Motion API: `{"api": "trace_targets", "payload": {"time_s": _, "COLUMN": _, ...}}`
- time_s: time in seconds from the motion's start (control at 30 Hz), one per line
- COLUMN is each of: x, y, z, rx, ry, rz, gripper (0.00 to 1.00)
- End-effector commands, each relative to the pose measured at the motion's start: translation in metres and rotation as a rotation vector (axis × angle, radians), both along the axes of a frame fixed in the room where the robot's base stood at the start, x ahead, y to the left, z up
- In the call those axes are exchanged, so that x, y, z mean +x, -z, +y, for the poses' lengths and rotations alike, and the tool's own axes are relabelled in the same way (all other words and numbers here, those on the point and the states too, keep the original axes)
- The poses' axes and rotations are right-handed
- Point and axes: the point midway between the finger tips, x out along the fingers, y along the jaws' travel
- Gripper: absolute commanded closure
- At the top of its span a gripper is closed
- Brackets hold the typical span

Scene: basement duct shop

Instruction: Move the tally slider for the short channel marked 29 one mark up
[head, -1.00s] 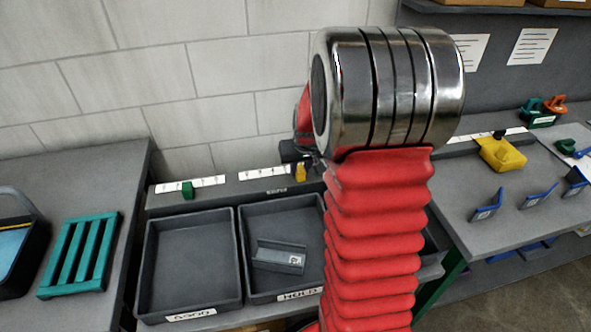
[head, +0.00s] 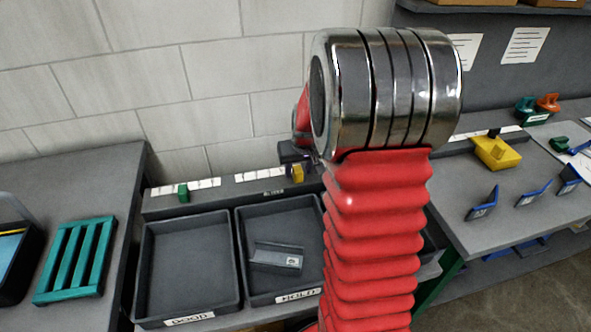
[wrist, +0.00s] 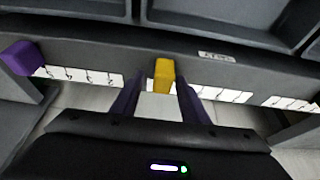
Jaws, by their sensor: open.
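A yellow slider (head: 297,173) sits on a white marked strip (head: 258,174) on the ledge behind the trays. It also shows in the wrist view (wrist: 164,76), with marks of its strip to its right. My gripper (wrist: 158,92) is open there, one dark purple finger on each side of the slider; I cannot tell whether either touches it. In the head view my gripper (head: 292,155) is a dark shape by the slider, mostly behind my arm. A grey channel piece (head: 268,256) with a small tag lies in the HOLD tray (head: 238,262); its number is unreadable.
A green slider (head: 183,192) sits on the left strip (head: 208,184). A purple slider (wrist: 20,58) sits on another strip (wrist: 80,76) in the wrist view. An empty tray (head: 190,265) stands left of the HOLD tray. A yellow block (head: 494,152) is on the right bench.

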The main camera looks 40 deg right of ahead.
Motion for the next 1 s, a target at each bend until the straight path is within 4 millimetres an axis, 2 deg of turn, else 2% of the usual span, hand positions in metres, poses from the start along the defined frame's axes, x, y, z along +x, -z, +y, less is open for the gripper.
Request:
{"api": "trace_targets", "payload": {"time_s": 0.27, "x": -0.006, "y": -0.020, "z": 0.003, "rx": -0.001, "ry": 0.001, "rz": -0.003, "gripper": 0.59}}
{"api": "trace_targets", "payload": {"time_s": 1.0, "x": -0.042, "y": -0.117, "z": 0.018, "rx": -0.001, "ry": -0.001, "rz": -0.002, "gripper": 0.59}}
